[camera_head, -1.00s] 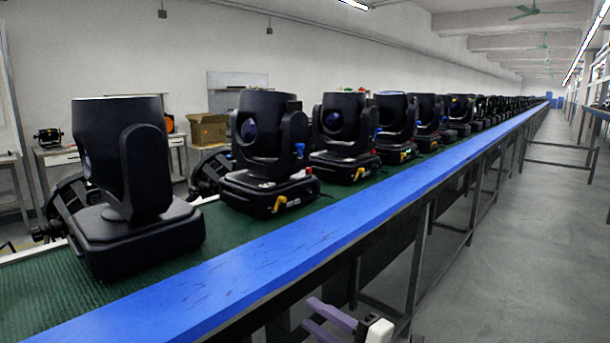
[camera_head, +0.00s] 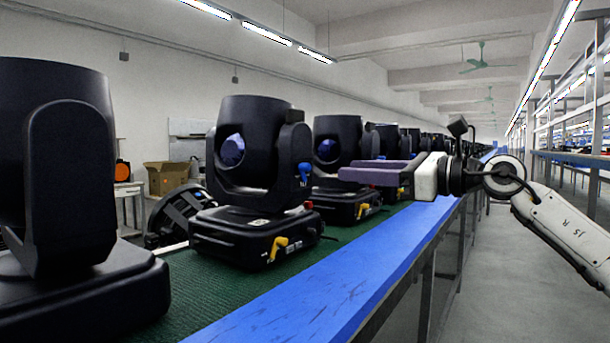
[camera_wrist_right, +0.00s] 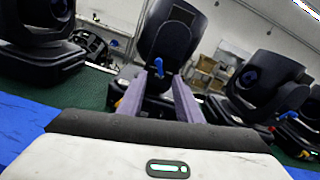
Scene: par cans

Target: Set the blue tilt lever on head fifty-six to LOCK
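A black moving head (camera_head: 255,160) stands on the belt near the middle of the head view, with a blue lever (camera_head: 304,172) on its yoke arm and a yellow lever (camera_head: 278,248) on its base. I cannot read a number on it. My right gripper (camera_head: 346,168) is open and empty, its purple fingers pointing left toward the blue lever, with a gap between. In the right wrist view the blue lever (camera_wrist_right: 158,66) appears just beyond the spread fingertips (camera_wrist_right: 165,80). The lever's markings are too small to read. My left gripper is out of view.
A larger black head (camera_head: 60,170) stands close at the left. A row of similar heads runs back along the green belt (camera_head: 225,295). The blue rail (camera_head: 320,300) edges the belt. The grey aisle (camera_head: 500,290) at right is clear.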

